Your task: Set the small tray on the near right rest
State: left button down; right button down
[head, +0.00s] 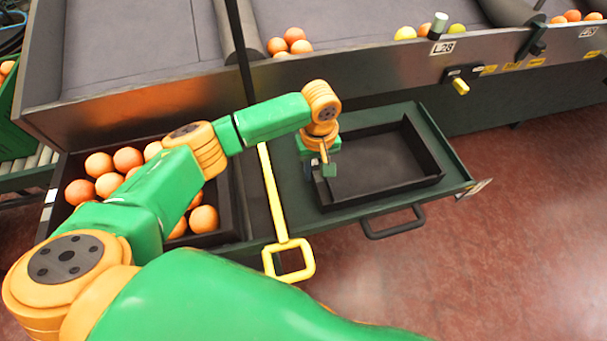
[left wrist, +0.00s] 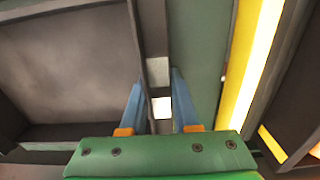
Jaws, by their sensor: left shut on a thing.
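The small tray (head: 385,172) is black, shallow and empty, and appears level. It is over the dark green rest (head: 437,137) at the near right; whether its underside touches the rest I cannot tell. My left gripper (head: 320,172) is at the tray's left side, pointing down, shut on its left wall. In the left wrist view the blue fingers of my left gripper (left wrist: 158,106) are on either side of the wall of the tray (left wrist: 75,60). My right gripper is not in view.
A yellow bar with a loop handle (head: 268,190) runs just left of the rest. A black crate (head: 228,200) of several oranges is further left, under my arm. A black handle (head: 393,224) is on the rest's front. Sorting lanes with a metal side wall (head: 370,70) stand behind.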

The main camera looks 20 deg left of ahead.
pick_arm(q)
jog(key=shift+w+f, duration=0.1)
jog(key=shift+f, duration=0.1)
jog(key=shift+r, duration=0.1)
jog(key=shift+d+p, duration=0.25)
jog(key=shift+p, duration=0.05)
jog(key=c, duration=0.6)
grip_release()
jog(key=shift+a, duration=0.1)
jog(key=shift+c, duration=0.2)
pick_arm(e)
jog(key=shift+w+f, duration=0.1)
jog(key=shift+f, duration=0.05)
pick_arm(q)
notch_tip(320, 180, up, 12)
jog(key=p, duration=0.1)
jog(key=shift+p, duration=0.4)
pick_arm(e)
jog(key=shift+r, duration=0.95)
